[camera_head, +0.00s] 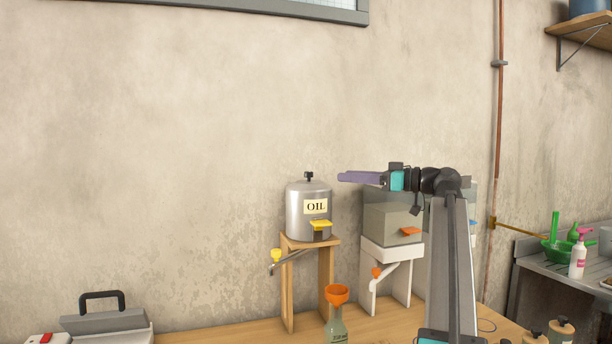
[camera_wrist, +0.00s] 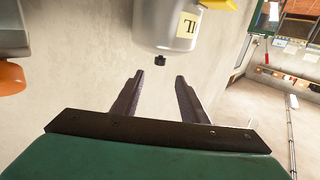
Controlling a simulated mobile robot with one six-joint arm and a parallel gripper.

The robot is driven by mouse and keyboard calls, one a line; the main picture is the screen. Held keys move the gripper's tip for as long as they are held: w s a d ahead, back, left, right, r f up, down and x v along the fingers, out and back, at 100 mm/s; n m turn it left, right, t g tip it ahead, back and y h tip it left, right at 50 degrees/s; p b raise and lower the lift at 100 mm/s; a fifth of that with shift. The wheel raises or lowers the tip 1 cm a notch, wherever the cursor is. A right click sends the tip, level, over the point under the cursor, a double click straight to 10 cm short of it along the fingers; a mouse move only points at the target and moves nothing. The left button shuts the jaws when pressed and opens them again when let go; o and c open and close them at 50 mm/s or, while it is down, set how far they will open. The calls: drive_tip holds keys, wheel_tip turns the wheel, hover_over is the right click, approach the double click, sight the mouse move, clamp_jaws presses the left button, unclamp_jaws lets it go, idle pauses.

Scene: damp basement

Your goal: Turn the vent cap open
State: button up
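The vent cap (camera_head: 309,175) is a small black knob on top of the grey metal oil can (camera_head: 295,210), which bears an OIL label. The can stands on a wooden stand (camera_head: 327,272). In the wrist view the cap (camera_wrist: 160,61) hangs upside down under the can (camera_wrist: 158,25), just beyond and between my fingertips. My gripper (camera_head: 342,178) points left, at about cap height and a little right of it, apart from it. In the wrist view its two dark fingers (camera_wrist: 160,75) are spread, with nothing between them.
An orange funnel (camera_head: 337,294) sits in a green bottle (camera_head: 336,328) below. A grey box (camera_head: 391,223) on a white stand (camera_head: 393,250) is close on the right. The wall left of the can is bare.

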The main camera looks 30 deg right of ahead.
sight(309, 174)
drive_tip(key=shift+w, duration=0.15)
drive_tip(key=p+x, duration=0.1)
drive_tip(key=x, duration=1.2)
drive_tip(key=shift+w+a+p, duration=0.1)
drive_tip(key=shift+a+p, duration=0.15)
drive_tip(key=shift+p, duration=0.1)
drive_tip(key=c, duration=1)
drive_tip(key=shift+d, duration=0.15)
clamp_jaws()
